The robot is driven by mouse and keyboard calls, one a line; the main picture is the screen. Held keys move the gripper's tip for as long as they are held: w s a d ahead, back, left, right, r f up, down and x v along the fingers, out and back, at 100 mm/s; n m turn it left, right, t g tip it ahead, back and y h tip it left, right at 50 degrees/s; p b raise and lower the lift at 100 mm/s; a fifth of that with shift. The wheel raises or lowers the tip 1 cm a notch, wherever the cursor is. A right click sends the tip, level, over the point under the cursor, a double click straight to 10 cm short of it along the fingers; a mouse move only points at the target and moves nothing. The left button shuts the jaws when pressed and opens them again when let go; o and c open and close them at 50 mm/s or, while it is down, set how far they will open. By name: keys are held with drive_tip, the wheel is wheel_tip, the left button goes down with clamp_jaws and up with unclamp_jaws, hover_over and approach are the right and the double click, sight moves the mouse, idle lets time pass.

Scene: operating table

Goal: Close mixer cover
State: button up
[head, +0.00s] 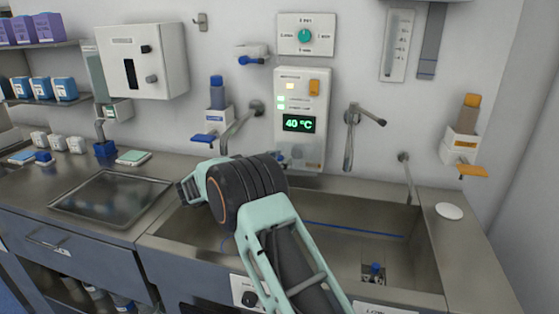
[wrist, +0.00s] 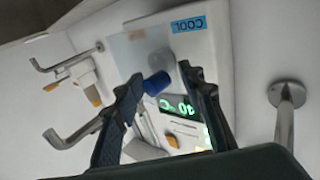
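The mixer is a white wall panel (head: 313,90) with a green 40 °C display (head: 299,123) above the sink. In the wrist view the panel appears rotated, with a blue COOL label (wrist: 189,24), the display (wrist: 178,105) and a blue knob (wrist: 157,84). A pale, partly see-through sheet (wrist: 128,50) borders the panel; I cannot tell whether it is the cover. My gripper (wrist: 160,72) is open, its two dark fingers spread in front of the panel, with the knob showing between them. I cannot make out contact. My arm hides the gripper in the head view.
Curved taps stand on either side of the panel, one left (head: 240,125) and one right (head: 352,135). A metal sink (head: 330,260) lies below. Dispensers hang at the left (head: 217,100) and right (head: 463,130). A tap (wrist: 285,115) shows close on the right in the wrist view.

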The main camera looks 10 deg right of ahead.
drive_tip(key=shift+d, duration=0.15)
drive_tip(key=v, duration=1.2)
drive_tip(key=shift+c, duration=0.4)
